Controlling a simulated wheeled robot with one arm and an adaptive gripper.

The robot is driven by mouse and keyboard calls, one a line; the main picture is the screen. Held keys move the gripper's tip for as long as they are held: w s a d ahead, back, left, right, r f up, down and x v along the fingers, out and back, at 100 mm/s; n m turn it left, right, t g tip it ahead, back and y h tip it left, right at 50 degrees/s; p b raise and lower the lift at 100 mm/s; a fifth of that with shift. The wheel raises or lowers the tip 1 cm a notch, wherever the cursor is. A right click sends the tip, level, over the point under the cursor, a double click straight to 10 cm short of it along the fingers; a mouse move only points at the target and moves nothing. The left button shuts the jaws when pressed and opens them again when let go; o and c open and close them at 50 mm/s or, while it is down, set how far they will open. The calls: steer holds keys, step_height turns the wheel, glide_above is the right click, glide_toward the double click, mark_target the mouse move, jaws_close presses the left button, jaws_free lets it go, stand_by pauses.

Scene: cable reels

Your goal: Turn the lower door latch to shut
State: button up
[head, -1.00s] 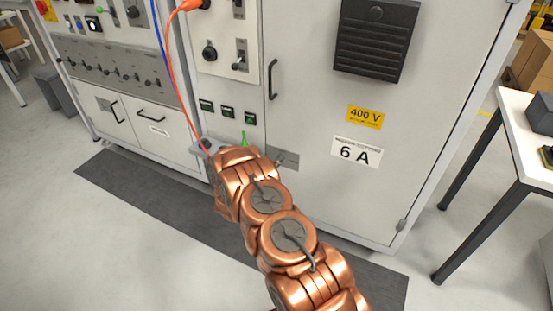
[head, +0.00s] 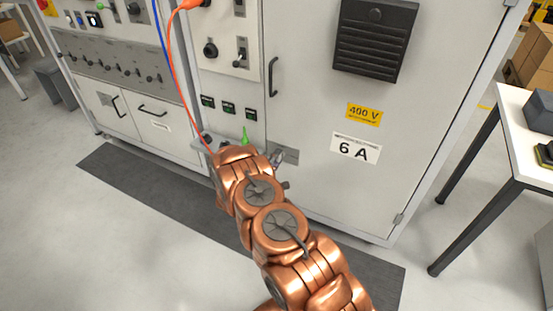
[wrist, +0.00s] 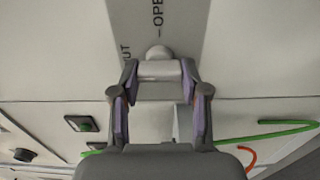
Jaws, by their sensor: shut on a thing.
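The lower door latch (wrist: 158,70) is a pale rounded handle on a grey plate in the wrist view. The plate (wrist: 185,30) bears the lettering "OPE" and, to its left, "UT", both cut off. The handle's round end lies just below the dash of the "OPE" mark. My gripper (wrist: 158,78) has one finger on each side of the handle and is shut on it. In the head view the latch plate (head: 290,154) shows low on the cabinet door, and my wrist hides most of the latch. The handle's exact angle cannot be told.
The grey cabinet door (head: 310,100) has a black handle (head: 273,77) and a vent (head: 376,40) above. Beside my wrist are a green plug (head: 245,137) and an orange cable (head: 178,85). A white table (head: 520,140) stands at the right.

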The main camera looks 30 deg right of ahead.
stand_by(0.3)
steer(key=o, duration=1.1)
steer(key=shift+o, duration=0.2)
steer(key=v, duration=1.2)
